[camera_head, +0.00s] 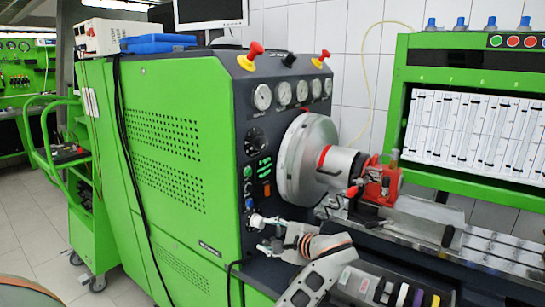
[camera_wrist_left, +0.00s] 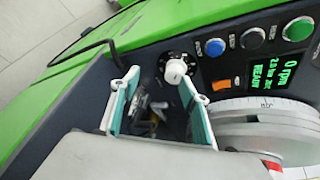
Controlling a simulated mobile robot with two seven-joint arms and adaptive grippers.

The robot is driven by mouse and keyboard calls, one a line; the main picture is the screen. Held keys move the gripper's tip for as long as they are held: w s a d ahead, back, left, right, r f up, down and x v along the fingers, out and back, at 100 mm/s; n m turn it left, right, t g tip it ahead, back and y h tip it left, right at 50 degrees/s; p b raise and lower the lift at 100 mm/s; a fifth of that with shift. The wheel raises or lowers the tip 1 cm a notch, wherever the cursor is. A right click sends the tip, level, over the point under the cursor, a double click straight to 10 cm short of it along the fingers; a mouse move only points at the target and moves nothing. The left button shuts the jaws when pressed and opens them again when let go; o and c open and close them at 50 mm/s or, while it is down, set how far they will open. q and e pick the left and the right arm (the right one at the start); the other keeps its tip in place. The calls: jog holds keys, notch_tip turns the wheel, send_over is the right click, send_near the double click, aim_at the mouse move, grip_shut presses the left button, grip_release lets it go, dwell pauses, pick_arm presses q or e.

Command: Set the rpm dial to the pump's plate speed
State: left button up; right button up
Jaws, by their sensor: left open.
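The rpm dial is a white knob (camera_head: 256,220) low on the dark control panel; it also shows in the left wrist view (camera_wrist_left: 175,72) on a black round base. My left gripper (camera_head: 265,233) is open just in front of the panel, close to the knob. In the left wrist view its two pale fingers (camera_wrist_left: 158,76) stand apart, with the knob near the right fingertip; contact cannot be told. The display (camera_wrist_left: 283,66) reads 0 rpm, 2.0 bar and READY. A red pump (camera_head: 380,182) sits beside the large flywheel (camera_head: 304,160); no plate is legible. My right gripper is not visible.
The flywheel rim (camera_wrist_left: 262,110) stands out near the right finger. Gauges (camera_head: 284,92) and red emergency knobs (camera_head: 250,55) are higher up. A black cable hangs on the green side.

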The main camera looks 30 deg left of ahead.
pick_arm(q)
jog(key=w+r+g+y, duration=0.15)
jog(key=w+r, duration=0.35)
jog(key=r, duration=0.5)
jog(key=g+y, duration=0.2)
jog(key=y, duration=0.2)
send_near(264, 144)
jog(key=a, duration=0.2)
jog(key=shift+t+h, duration=0.25)
jog(key=a, duration=0.4)
jog(key=a+p, duration=0.1)
jog(key=a, duration=0.1)
jog(key=shift+w+a+r, duration=0.1)
jog(key=shift+w+r, duration=0.15)
jog(key=shift+r, duration=0.05)
jog(key=shift+w+a, duration=0.1)
jog(key=shift+a, duration=0.55)
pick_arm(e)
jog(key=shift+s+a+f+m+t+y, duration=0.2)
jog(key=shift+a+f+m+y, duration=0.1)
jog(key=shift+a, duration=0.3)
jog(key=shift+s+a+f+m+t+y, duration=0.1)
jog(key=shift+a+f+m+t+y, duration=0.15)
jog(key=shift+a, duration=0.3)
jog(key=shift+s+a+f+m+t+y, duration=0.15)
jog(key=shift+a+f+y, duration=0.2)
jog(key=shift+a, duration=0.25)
pick_arm(q)
jog(key=c, duration=1.1)
